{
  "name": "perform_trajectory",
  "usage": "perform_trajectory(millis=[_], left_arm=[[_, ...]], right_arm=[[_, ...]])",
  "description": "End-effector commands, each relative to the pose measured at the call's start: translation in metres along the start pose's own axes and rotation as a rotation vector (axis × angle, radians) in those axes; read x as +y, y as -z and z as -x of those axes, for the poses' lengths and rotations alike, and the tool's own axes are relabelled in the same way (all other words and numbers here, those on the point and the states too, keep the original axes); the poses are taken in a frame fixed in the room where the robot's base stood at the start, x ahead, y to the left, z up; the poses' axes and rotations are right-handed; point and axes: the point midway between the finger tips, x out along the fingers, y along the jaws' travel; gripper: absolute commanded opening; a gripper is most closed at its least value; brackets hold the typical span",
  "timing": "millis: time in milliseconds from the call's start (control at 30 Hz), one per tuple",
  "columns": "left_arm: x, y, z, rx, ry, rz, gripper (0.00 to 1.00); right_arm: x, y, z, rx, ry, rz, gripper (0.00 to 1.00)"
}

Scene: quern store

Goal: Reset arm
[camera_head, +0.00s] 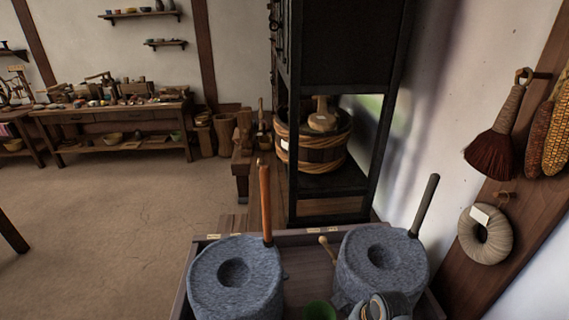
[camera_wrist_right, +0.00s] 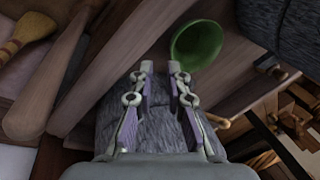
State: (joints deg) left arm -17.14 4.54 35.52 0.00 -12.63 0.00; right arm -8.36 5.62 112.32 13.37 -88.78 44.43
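My right gripper (camera_wrist_right: 160,70) shows in the right wrist view with its two fingers apart and nothing held between them. Grey stone shows behind and between the fingers. In the head view, part of my right gripper or wrist (camera_head: 382,306) shows at the bottom edge, in front of the right stone quern (camera_head: 372,258). A left stone quern (camera_head: 236,290) stands beside it on the wooden bench (camera_head: 310,240). A green bowl (camera_head: 319,311) sits between the querns at the bottom edge; it also shows beyond the fingertips in the wrist view (camera_wrist_right: 197,44). My left gripper is not in view.
Upright handles, one orange-brown (camera_head: 265,205) and one dark (camera_head: 425,205), rise by the querns. A black rack (camera_head: 340,205) holding a wooden tub (camera_head: 313,155) stands behind. A brush (camera_head: 497,140) and a ring (camera_head: 485,236) hang at right. Open floor (camera_head: 110,220) lies left.

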Motion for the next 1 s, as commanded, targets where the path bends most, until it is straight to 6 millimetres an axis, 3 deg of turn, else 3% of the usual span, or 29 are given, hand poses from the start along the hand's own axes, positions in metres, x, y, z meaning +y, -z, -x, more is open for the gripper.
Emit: perform_trajectory(millis=[200,567,767,1000], left_arm=[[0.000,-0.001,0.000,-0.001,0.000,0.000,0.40],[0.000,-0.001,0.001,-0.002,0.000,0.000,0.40],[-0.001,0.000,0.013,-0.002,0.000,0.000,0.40],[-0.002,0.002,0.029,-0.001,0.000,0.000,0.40]], right_arm=[[0.043,-0.030,0.038,0.079,-0.078,0.391,0.15],[0.083,-0.058,0.095,0.134,-0.197,0.846,0.15],[0.089,-0.049,0.054,0.113,-0.202,0.829,0.15],[0.110,-0.048,-0.004,0.082,-0.213,0.816,0.15]])
